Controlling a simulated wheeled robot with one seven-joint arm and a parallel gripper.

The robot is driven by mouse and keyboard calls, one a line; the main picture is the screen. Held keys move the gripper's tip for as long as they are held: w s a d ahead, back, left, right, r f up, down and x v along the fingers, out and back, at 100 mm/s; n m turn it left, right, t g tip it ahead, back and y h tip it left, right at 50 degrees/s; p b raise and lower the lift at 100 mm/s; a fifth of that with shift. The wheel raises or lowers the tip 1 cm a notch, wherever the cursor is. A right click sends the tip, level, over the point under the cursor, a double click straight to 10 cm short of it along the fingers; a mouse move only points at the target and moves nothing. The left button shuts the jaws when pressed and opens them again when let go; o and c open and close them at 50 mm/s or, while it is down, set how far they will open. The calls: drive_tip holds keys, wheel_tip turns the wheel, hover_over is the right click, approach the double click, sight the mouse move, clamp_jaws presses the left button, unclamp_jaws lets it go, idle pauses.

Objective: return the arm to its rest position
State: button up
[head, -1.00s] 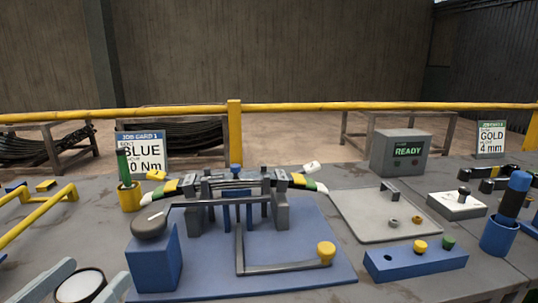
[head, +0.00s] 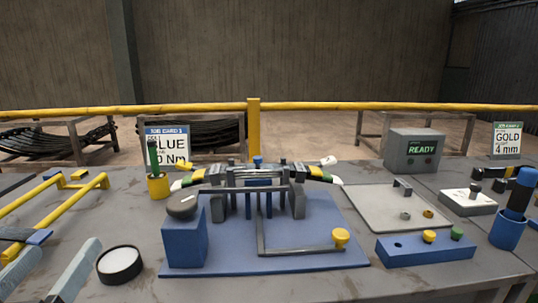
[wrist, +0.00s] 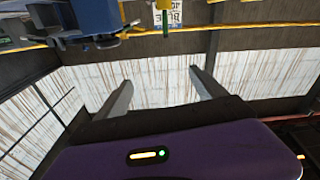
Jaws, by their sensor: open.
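My gripper (head: 66,247) shows at the lower left of the head view as two grey-blue fingers. They are spread apart with nothing between them. In the wrist view the two grey fingers (wrist: 160,76) are also apart and empty, with a pale streaked surface behind them. A purple body with a small lit display (wrist: 148,155) fills the bottom of the wrist view. The rest of my arm is out of the head view.
A black-rimmed white disc (head: 120,263) lies right of the fingers. Yellow rails (head: 52,206) stand behind them. A grey box (head: 414,150) reads READY. Bare bench shows at the front.

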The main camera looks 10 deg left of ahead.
drive_tip(key=d+f+n+g+y, duration=0.3)
drive_tip(key=d+f+n+y, duration=0.25)
drive_tip(key=f, duration=0.65)
drive_tip(key=s+d+f, duration=0.2)
drive_tip(key=d+f, duration=0.3)
drive_tip(key=d, duration=0.5)
drive_tip(key=s+d+f, duration=0.2)
drive_tip(key=d+f, duration=0.2)
drive_tip(key=d, duration=0.7)
drive_tip(key=s+d+f+m+h, duration=0.2)
drive_tip(key=s+d+m+h, duration=0.3)
drive_tip(key=s+d, duration=0.7)
drive_tip(key=s+d+f+m+h, duration=0.3)
drive_tip(key=s+d+m+h, duration=0.3)
drive_tip(key=d, duration=1)
wheel_tip(320, 180, up, 14)
drive_tip(key=s+p, duration=0.1)
drive_tip(key=p, duration=1.2)
drive_tip(key=shift+s+f+n+g, duration=0.25)
drive_tip(key=shift+n+g, duration=0.05)
drive_tip(key=shift+n, duration=0.15)
drive_tip(key=shift+a+y, duration=0.1)
drive_tip(key=shift+y, duration=0.15)
